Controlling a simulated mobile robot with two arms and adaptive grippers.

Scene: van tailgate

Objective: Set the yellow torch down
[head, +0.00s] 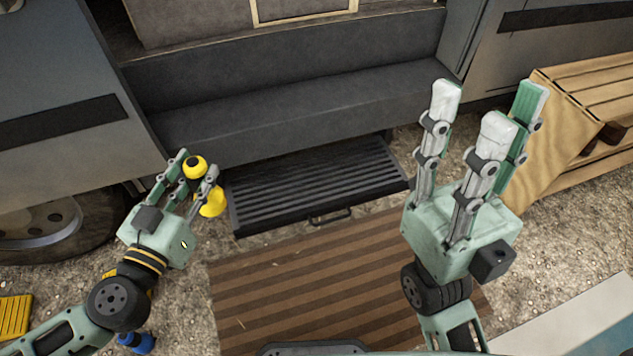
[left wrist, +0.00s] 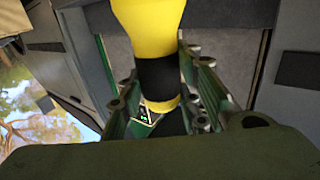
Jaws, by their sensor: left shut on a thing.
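The yellow torch (head: 211,203) has a black band around its middle. My left gripper (head: 195,170) is shut on it, with fingers on both sides. In the head view it is left of the van's pull-out step, and its fingers hide part of the torch. In the left wrist view the torch (left wrist: 150,25) runs down between the fingers, which grip around the black band. I cannot tell from these views how high the torch is above the ground. My right gripper (head: 490,112) is open and empty, fingers spread, at the right.
The black ribbed step (head: 315,185) juts from the van below the grey tailgate ledge (head: 290,95). A brown striped mat (head: 300,290) lies on the gravel in front. A wooden slatted crate (head: 590,90) with tan cloth stands right. A yellow ribbed object (head: 15,316) lies lower left.

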